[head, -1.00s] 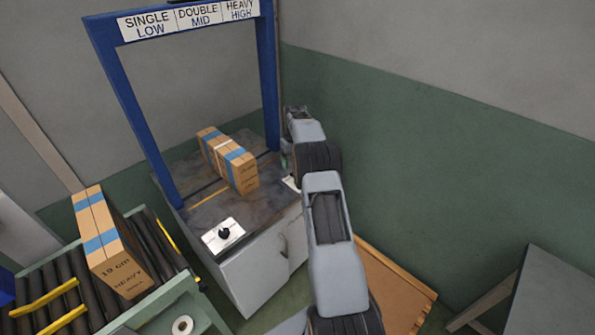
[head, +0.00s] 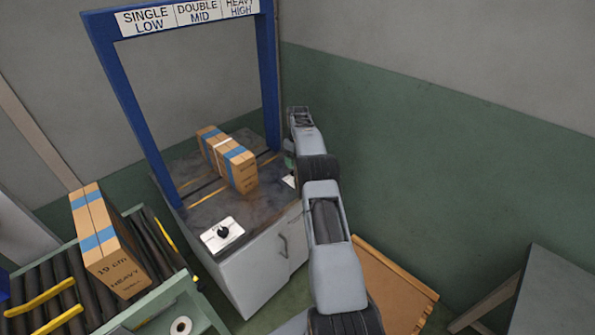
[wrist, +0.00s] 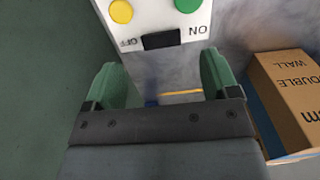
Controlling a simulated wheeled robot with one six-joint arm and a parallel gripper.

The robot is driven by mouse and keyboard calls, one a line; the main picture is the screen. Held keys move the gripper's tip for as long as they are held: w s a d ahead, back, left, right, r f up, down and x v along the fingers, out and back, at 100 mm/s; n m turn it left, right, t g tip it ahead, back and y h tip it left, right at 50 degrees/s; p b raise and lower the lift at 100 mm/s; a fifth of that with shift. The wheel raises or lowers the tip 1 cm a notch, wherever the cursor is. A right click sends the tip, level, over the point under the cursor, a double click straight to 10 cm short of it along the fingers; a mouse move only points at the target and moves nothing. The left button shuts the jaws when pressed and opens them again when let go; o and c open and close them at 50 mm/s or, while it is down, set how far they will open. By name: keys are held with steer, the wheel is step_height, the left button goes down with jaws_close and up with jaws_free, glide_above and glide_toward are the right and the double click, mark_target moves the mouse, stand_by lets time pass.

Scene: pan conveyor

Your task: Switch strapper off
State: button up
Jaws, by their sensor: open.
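The strapper has a blue arch (head: 268,75) over a dark table top (head: 240,207) on a grey cabinet. Its white switch panel (wrist: 141,14) shows upside down in the wrist view, with a yellow round button or lamp (wrist: 120,11) by OFF and a green one (wrist: 188,4) by ON. A black switch (wrist: 161,40) lies between the labels. My gripper (wrist: 160,65) is open and empty, its green fingers either side of the switch, seemingly apart from it. In the head view my gripper (head: 289,158) is at the table's right corner, mostly hiding the panel.
A strapped carton (head: 243,175) lies on the table under the arch. A white plate with a black knob (head: 223,233) is at the front corner. Another carton (head: 120,265) stands on the roller conveyor (head: 150,245) at left.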

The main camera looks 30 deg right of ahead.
steer(key=shift+f, duration=2.85)
